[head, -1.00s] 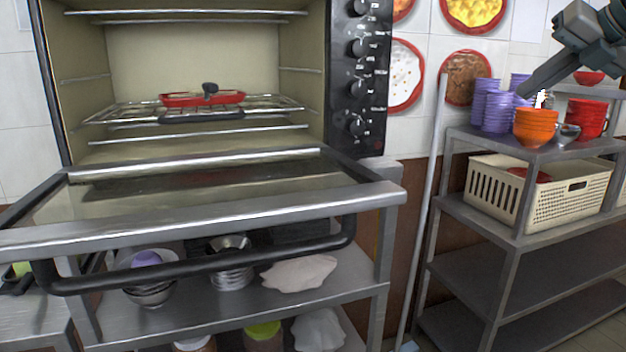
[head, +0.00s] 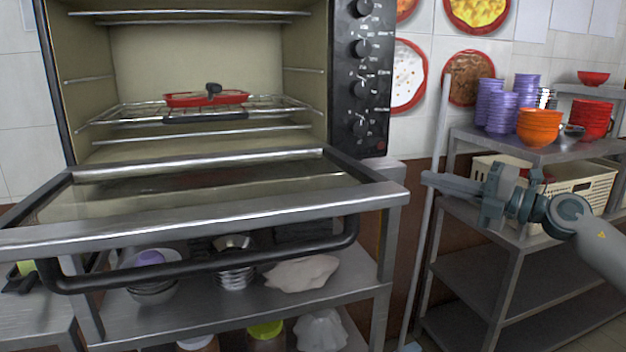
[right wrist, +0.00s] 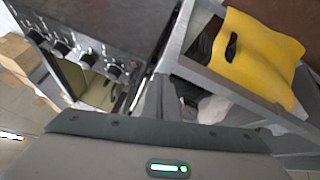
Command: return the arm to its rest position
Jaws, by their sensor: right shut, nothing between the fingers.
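My right gripper (head: 428,180) is in the head view, reaching in from the right in front of the metal shelf rack. Its fingers point left, toward the open oven door, and are shut with nothing between them. In the right wrist view the gripper body fills the bottom and the fingers (right wrist: 165,98) show near the middle. My left gripper does not show in the head view.
The oven door (head: 215,215) hangs open, with a red tray (head: 190,99) on the rack inside. Purple bowls (head: 503,105) and orange bowls (head: 540,128) stand on the shelf rack, above a cream basket (head: 590,192). A yellow cloth-like item (right wrist: 262,60) shows in the right wrist view.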

